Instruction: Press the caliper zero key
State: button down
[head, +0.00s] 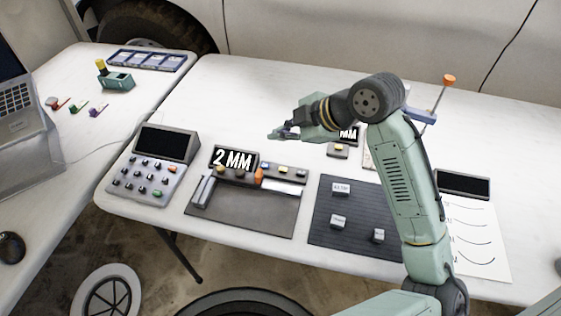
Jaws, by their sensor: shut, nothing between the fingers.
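The caliper (270,176) lies along the far side of a dark grey mat (245,213), with an orange part near its middle and a light jaw at its left end. A black display (233,158) behind it reads "2 MM". Several small coloured keys sit along the caliper station; their labels are too small to read, so I cannot tell which is the zero key. My gripper (272,134) is shut and empty. It points left and appears above the table, behind the caliper in the picture, apart from the keys.
A button panel with a dark screen (168,143) stands left of the mat. A ribbed dark mat (355,242) with several small labelled blocks lies to the right, partly behind my arm. A paper sheet (482,255) lies at the far right.

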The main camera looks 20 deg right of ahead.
aim_at(283, 169)
notch_tip(283, 169, down, 9)
jog(key=b, duration=0.6)
jog(key=shift+r, duration=0.15)
dwell(1.4)
jog(key=shift+f+b, duration=0.5)
jog(key=shift+b, duration=0.15)
jog(key=shift+f, duration=0.1)
